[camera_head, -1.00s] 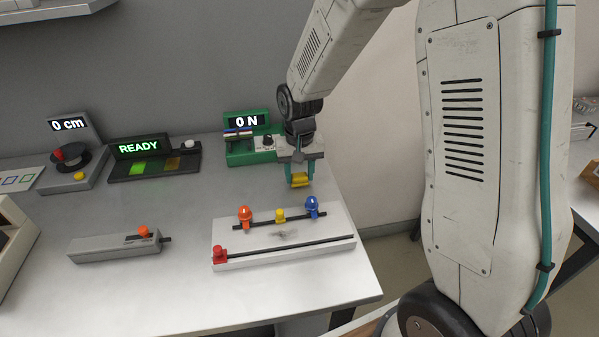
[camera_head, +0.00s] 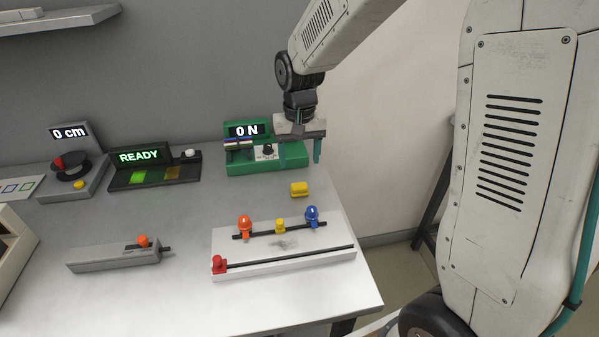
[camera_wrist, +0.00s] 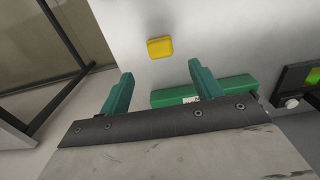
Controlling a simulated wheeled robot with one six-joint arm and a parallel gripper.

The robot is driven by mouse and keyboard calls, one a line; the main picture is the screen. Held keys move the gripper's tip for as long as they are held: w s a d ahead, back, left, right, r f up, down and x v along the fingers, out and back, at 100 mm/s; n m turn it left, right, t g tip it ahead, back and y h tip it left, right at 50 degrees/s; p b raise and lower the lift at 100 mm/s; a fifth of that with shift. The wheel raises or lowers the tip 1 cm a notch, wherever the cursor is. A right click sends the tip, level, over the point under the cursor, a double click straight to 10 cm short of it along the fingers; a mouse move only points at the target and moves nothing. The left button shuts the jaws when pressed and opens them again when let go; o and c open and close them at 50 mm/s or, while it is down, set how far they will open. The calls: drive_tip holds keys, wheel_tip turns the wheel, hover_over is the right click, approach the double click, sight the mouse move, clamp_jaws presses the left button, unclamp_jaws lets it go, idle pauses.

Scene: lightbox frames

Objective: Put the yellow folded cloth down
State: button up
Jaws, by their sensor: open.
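The yellow folded cloth (camera_head: 299,189) lies on the grey table top (camera_head: 190,215), between the green device and the white slider board, close to the table's right edge. It also shows in the wrist view (camera_wrist: 160,47), beyond my fingertips and apart from them. My gripper (camera_head: 300,158) is above and behind the cloth, with its two teal fingers spread and nothing between them. The wrist view shows the same open, empty fingers (camera_wrist: 161,80).
The white slider board (camera_head: 285,250) with coloured knobs lies in front of the cloth. A grey slider block (camera_head: 100,253) and a black "READY" panel (camera_head: 155,165) are to the left.

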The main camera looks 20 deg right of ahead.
drive_tip(key=shift+r, duration=1.8)
drive_tip(key=s+d+r, duration=0.1)
drive_tip(key=s+r, duration=0.1)
drive_tip(key=s, duration=0.7)
drive_tip(key=s+d+r+n, duration=0.1)
drive_tip(key=s+r, duration=0.2)
drive_tip(key=s, duration=0.6)
drive_tip(key=s+d+r+n+t, duration=0.1)
drive_tip(key=s+r, duration=0.2)
drive_tip(key=s, duration=0.7)
drive_tip(key=shift+r, duration=0.25)
